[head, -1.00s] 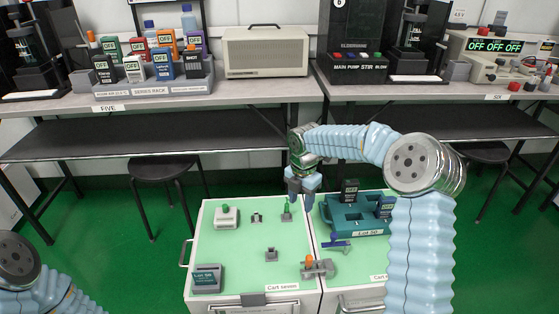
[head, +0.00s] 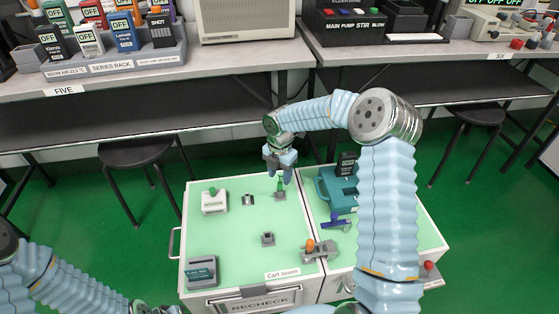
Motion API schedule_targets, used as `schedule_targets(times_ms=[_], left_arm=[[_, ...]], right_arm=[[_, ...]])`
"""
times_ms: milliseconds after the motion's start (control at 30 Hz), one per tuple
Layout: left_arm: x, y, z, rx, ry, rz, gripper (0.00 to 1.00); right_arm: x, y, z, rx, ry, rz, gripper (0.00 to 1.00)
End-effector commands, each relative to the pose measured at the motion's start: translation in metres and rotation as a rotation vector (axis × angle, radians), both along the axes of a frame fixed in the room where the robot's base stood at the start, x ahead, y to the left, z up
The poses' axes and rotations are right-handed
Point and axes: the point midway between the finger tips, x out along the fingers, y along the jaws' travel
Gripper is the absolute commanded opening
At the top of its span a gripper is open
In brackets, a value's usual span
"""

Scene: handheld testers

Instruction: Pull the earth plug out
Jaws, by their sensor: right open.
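A small green plug (head: 280,184) stands upright in a grey socket block (head: 280,196) near the back edge of the left green cart top. My right gripper (head: 280,176) points down just above it. Its blue fingers are apart, one to each side of the plug's top; I cannot tell whether they touch it. A second green-topped piece sits on a white box (head: 214,203) to the left. My left arm comes in at the lower left, and its gripper is cut off by the bottom edge.
The cart top (head: 225,245) also holds small grey blocks (head: 268,239), a grey display unit (head: 201,271) and an orange-knobbed fixture (head: 319,250). A bench (head: 240,77) runs behind.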

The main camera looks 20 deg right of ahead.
Motion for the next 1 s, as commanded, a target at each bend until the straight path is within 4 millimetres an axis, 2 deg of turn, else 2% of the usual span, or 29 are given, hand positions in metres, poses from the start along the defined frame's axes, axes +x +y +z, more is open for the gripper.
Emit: schedule_targets(times_ms=[100,233,400,633,933,967,1000], left_arm=[[0.0,0.001,-0.002,0.001,0.0,0.001,0.43],[0.0,0.001,-0.002,0.001,0.0,0.001,0.43],[0.0,0.001,-0.003,0.001,-0.001,0.002,0.43],[0.0,0.001,-0.003,0.001,-0.001,0.002,0.43],[0.0,0.001,-0.003,0.001,-0.001,0.002,0.43],[0.0,0.001,-0.003,0.001,0.0,0.001,0.43],[0.0,0.001,-0.003,0.001,0.0,0.001,0.43]], right_arm=[[-0.001,0.0,-0.022,0.0,0.002,0.001,0.49],[0.0,0.0,-0.037,0.0,0.001,0.0,0.49],[0.0,0.0,-0.045,0.0,0.0,0.0,0.49],[0.0,0.0,-0.045,0.0,0.0,0.0,0.49],[0.0,0.0,-0.045,0.0,0.0,0.0,0.04],[0.0,0.0,-0.045,0.0,0.0,0.0,0.0],[0.0,0.0,-0.045,0.0,0.0,0.0,0.0]])
